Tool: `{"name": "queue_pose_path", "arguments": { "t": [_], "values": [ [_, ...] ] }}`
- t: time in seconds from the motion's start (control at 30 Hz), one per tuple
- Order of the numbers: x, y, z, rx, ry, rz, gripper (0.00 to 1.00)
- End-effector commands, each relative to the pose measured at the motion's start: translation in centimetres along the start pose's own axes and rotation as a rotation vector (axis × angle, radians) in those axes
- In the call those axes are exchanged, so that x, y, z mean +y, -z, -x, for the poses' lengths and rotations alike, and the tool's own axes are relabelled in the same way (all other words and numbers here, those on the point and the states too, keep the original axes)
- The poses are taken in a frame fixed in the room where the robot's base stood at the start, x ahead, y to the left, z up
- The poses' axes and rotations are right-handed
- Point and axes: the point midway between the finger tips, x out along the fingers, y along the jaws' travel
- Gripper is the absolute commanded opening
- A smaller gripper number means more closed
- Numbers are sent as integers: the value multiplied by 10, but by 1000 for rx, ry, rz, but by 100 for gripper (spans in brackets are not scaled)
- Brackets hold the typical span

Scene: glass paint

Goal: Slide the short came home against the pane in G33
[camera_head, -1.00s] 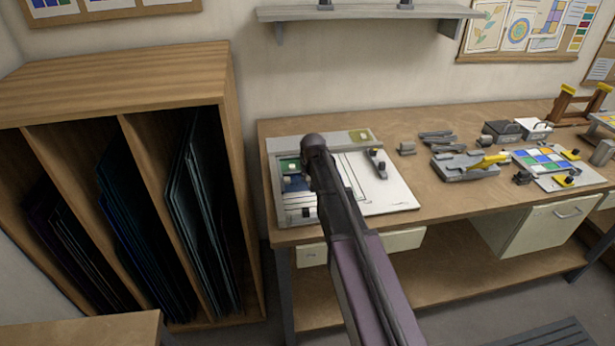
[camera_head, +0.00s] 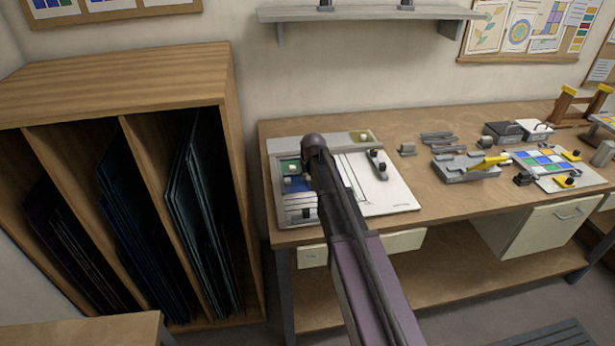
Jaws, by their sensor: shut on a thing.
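A white assembly board (camera_head: 395,198) with a grey L-shaped frame lies at the left end of the bench. Green glass (camera_head: 290,168) and blue glass (camera_head: 297,185) show at its left side. My gripper (camera_head: 311,176) is low over this left side, beside the glass. My own wrist and forearm hide most of it. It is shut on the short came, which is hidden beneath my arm. I cannot tell whether the came touches the pane. The label G33 cannot be read.
A small grey clamp (camera_head: 377,164) stands on the board right of my arm. A grey tool with a yellow handle (camera_head: 474,168) and a coloured glass panel (camera_head: 546,160) lie further right. A wooden rack of glass sheets (camera_head: 130,70) stands left of the bench.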

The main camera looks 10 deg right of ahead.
Motion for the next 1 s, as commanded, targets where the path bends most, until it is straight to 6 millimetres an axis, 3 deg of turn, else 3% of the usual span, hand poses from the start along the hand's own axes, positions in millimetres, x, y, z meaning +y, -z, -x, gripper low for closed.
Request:
{"name": "queue_pose_path", "arguments": {
  "t": [0.73, 0.77, 0.87, 0.9, 1.0],
  "values": [
    [-3, 2, 0, 2, 3, 0, 0],
    [-3, 2, -1, 2, 4, 0, 33],
    [-3, 2, 0, 1, 3, 0, 62],
    [-3, 2, 0, 1, 3, 0, 70],
    [-2, 1, 0, 1, 2, 0, 70]
  ]
}}
